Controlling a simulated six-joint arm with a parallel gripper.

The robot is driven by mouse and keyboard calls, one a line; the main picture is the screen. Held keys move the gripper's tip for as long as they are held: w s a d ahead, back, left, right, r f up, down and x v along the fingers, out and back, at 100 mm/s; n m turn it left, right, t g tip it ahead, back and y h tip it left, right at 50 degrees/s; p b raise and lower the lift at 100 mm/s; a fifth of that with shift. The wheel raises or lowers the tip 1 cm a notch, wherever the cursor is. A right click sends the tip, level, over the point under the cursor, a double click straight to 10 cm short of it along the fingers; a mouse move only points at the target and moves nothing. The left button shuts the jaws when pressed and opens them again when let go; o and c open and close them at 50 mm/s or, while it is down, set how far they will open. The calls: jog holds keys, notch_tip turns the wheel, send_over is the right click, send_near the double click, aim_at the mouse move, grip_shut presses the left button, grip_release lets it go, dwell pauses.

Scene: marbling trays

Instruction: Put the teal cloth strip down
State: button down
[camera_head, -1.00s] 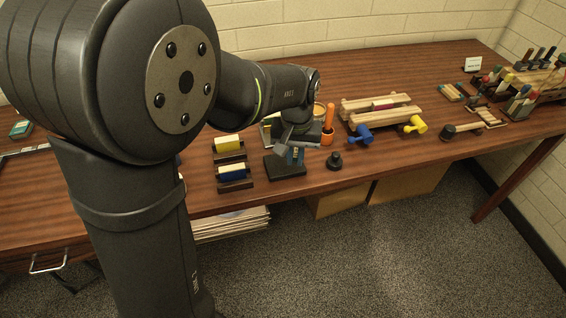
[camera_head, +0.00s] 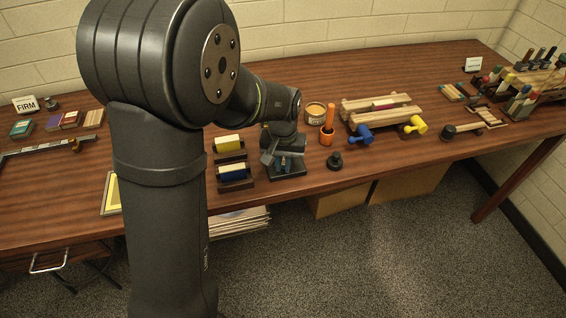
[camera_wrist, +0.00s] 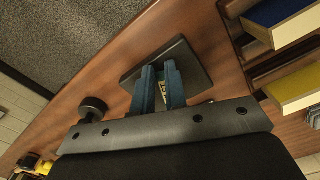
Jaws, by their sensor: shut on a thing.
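My gripper (camera_head: 284,163) points down over a dark square plate (camera_head: 297,171) near the table's front edge. In the wrist view my gripper (camera_wrist: 159,72) has two blue-teal fingers close together, with the plate (camera_wrist: 197,55) beneath them. A small teal piece with a pale yellow mark, which I take to be the teal cloth strip (camera_wrist: 165,88), shows in the narrow gap between the fingers. Most of it is hidden. I cannot tell whether it touches the plate.
Two wooden holders, with a yellow block (camera_head: 228,142) and a blue block (camera_head: 233,173), stand close left of the plate. A black knobbed piece (camera_head: 335,161) stands right.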

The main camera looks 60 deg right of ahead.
jog(key=shift+f, duration=0.3)
jog(key=shift+f, duration=0.25)
jog(key=c, duration=1.5)
grip_release()
jog(key=shift+o, duration=0.2)
notch_tip(320, 180, up, 13)
jog(key=shift+r, duration=0.15)
notch_tip(320, 180, down, 13)
jog(key=shift+f, duration=0.2)
jog(key=shift+r, duration=0.4)
